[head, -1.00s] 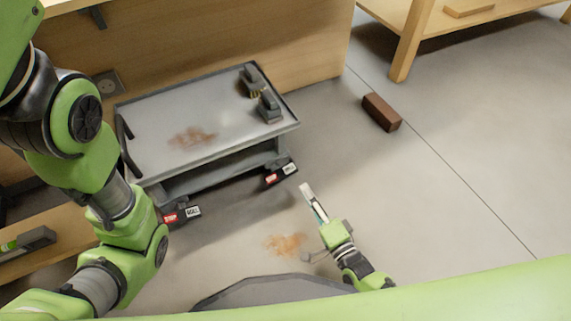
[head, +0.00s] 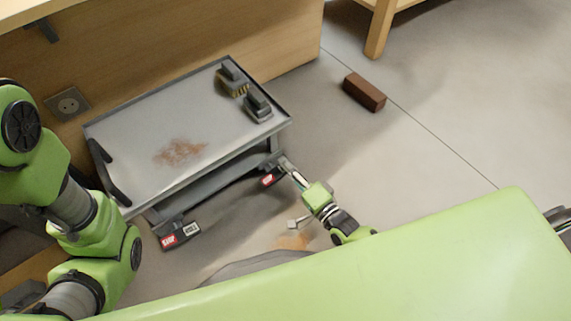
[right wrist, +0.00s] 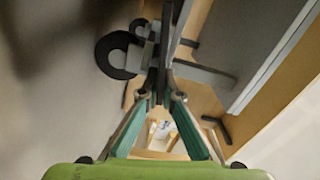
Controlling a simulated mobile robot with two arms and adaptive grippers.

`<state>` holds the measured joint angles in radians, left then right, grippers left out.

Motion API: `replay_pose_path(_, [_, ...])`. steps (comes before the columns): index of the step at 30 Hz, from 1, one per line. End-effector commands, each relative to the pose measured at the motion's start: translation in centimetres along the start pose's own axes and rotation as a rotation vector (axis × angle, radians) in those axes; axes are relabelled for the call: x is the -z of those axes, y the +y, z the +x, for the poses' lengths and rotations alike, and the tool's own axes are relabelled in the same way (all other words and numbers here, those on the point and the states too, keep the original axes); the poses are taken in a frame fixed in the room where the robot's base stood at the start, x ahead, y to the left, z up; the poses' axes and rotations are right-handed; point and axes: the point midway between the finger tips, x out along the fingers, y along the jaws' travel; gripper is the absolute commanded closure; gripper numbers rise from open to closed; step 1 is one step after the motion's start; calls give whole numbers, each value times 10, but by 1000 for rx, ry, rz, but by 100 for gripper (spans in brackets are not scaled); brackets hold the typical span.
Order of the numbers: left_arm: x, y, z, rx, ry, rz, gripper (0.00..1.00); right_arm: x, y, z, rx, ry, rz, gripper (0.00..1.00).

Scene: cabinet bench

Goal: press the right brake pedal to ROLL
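A grey cart (head: 150,120) stands in front of the wooden cabinet, with two brake pedals low on its near side. The right pedal's red STOP half (head: 270,179) shows in the head view. Its ROLL half is hidden behind my right gripper (head: 286,163), whose fingertips overlap the pedal's right side. I cannot tell whether they touch it. In the right wrist view the fingers (right wrist: 164,60) come together with nothing visible between them, beside a dark caster wheel (right wrist: 117,55). The left pedal (head: 180,236) shows both STOP and ROLL. My left gripper is out of view.
A brown brick (head: 364,92) lies on the floor to the right. The floor right of the cart is mostly clear.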

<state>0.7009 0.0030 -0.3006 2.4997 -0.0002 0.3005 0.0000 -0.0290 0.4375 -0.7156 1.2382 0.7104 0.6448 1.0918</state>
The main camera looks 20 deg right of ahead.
Motion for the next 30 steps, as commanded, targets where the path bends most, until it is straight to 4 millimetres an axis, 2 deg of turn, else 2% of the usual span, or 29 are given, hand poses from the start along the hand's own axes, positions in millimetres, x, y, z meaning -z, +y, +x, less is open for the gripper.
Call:
replay_pose_path(8, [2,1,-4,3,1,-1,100,-1,4,0,0,-1,49,100])
replay_pose_path(19, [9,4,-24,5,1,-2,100,-4,16,0,-2,-1,403,100])
replay_pose_path(30, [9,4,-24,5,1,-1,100,-4,16,0,-3,-1,438,100])
